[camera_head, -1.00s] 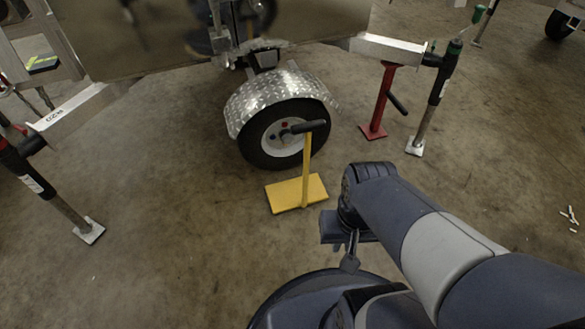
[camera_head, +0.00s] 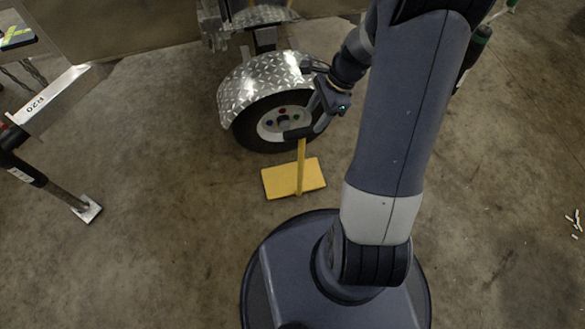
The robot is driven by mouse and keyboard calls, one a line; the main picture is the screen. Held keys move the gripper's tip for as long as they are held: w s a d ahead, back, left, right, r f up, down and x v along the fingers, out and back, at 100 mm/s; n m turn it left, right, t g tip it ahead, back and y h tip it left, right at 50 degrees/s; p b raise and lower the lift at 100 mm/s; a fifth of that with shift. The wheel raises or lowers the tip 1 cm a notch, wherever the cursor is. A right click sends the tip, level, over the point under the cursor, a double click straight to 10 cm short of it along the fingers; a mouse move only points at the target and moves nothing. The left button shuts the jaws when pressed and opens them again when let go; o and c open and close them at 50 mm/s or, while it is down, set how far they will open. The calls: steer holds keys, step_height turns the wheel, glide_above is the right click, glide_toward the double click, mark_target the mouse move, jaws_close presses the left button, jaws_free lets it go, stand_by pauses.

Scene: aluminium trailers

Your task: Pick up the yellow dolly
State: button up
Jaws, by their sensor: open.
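The yellow dolly (camera_head: 281,183) is a flat yellow plate on the concrete floor with a thin upright yellow post and a black handle (camera_head: 297,133) across its top. It stands just in front of the trailer wheel (camera_head: 266,128). My gripper (camera_head: 314,124) is at the handle's right end, in front of the wheel, with its fingers pointing down. The fingers are small and dark, and they partly overlap the handle in the picture. The gripper is open. I cannot tell whether the handle is between the fingers or whether they touch it.
A tread-plate fender (camera_head: 258,84) arches over the wheel right behind the dolly. A jack leg with a metal foot (camera_head: 87,209) stands at left. Small loose pieces (camera_head: 574,222) lie on the floor at right. The floor left of the dolly is clear.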

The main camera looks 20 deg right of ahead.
mark_target(304, 129)
steer(key=b+x, duration=0.4)
steer(key=x, duration=0.6)
steer(key=shift+a, duration=0.2)
steer(key=shift+c, duration=0.2)
jaws_close()
steer(key=shift+w+r, duration=0.15)
steer(key=shift+r, duration=0.05)
